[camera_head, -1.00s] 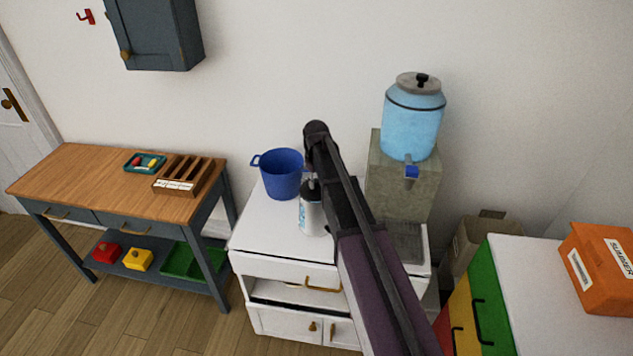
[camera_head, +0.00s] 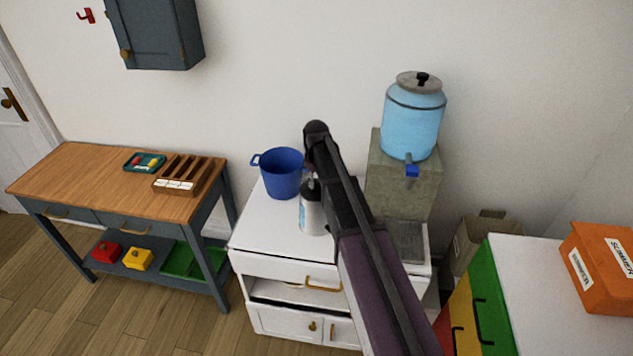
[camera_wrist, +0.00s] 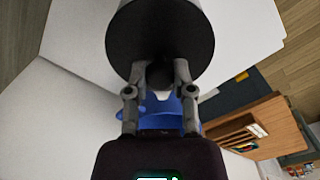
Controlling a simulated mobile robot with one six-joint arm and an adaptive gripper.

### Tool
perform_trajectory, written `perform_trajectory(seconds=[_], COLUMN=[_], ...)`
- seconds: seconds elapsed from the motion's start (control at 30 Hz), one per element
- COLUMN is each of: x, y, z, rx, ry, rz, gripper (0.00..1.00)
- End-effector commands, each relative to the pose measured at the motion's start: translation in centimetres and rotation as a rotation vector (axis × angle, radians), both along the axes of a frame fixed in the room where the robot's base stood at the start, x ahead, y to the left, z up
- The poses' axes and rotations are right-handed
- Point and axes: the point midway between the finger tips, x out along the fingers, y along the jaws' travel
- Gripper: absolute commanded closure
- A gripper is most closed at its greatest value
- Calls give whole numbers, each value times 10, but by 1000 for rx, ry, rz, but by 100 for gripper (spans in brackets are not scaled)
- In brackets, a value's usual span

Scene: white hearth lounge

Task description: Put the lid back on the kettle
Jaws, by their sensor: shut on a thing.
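A pale upright cylinder (camera_head: 312,216), which I take for the kettle, stands on the white cabinet just left of my arm, with a dark top. In the wrist view a round dark lid (camera_wrist: 160,40) with a dark knob fills the top middle. My gripper (camera_wrist: 157,72) has its two fingers closed on this knob. The lid appears at the top of the kettle, but I cannot tell whether it is fully seated. In the head view my arm hides most of the gripper and the area behind it.
A blue pot (camera_head: 282,174) stands close behind and left of the kettle. A water dispenser (camera_head: 412,120) on a stone block is to the right. A wooden table (camera_head: 95,180) with small trays is at left. An orange box (camera_head: 597,262) is at far right.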

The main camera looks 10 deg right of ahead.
Motion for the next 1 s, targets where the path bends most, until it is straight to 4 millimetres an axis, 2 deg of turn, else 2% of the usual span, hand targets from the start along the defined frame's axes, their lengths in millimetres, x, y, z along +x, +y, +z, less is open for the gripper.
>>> perform_trajectory(seconds=[0.17, 0.2, 0.3, 0.6, 0.7, 1.0], x=[0, 0, 0, 0, 0, 0], y=[0, 0, 0, 0, 0, -1], z=[0, 0, 0, 0, 0, 0], rx=[0, 0, 0, 0, 0, 0], ry=[0, 0, 0, 0, 0, 0], rz=[0, 0, 0, -1, -1, -1], gripper=[100, 59, 30, 28, 0, 0])
